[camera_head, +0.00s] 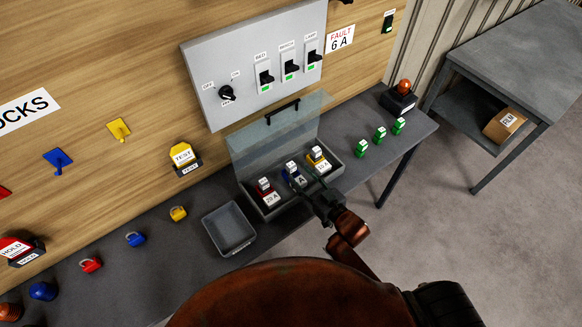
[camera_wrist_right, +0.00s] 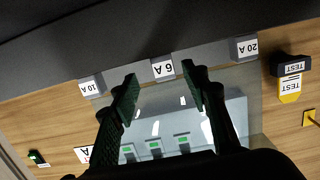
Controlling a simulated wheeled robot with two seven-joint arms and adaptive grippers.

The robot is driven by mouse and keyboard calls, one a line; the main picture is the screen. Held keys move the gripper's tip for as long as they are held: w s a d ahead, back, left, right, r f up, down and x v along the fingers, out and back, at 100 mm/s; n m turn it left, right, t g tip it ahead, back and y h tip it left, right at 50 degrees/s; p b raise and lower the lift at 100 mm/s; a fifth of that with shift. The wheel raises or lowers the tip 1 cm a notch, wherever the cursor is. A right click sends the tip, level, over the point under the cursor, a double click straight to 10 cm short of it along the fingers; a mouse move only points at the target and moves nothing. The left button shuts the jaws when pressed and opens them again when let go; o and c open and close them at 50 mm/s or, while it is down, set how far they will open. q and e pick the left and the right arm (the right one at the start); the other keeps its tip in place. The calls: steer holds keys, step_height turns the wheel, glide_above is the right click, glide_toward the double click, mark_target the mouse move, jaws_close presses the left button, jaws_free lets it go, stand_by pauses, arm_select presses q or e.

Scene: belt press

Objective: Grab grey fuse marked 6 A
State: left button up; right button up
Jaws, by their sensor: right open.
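The fuse tray (camera_head: 333,151) on the bench holds three fuses in a row under a raised clear lid. My left gripper is not in view.
The clear lid (camera_head: 270,135) stands behind the fuses. An empty grey bin (camera_head: 230,229) is left of the tray. Several small green fuse-like pieces (camera_head: 380,135) stand to its right. A switch panel (camera_head: 225,65) and a yellow TEST block (camera_head: 184,157) are behind.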

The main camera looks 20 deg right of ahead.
mark_target(293, 170)
steer(key=x, duration=0.2)
steer(key=shift+w+a, duration=0.2)
steer(key=shift+a, duration=0.1)
steer(key=x, duration=0.2)
steer(key=shift+w+a, duration=0.15)
steer(key=shift+w, duration=0.15)
steer(key=shift+w+a+f, duration=0.1)
steer(key=shift+w+f, duration=0.05)
steer(key=shift+w, duration=0.3)
steer(key=c, duration=0.7)
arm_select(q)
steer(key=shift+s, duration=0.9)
arm_select(e)
jaws_close()
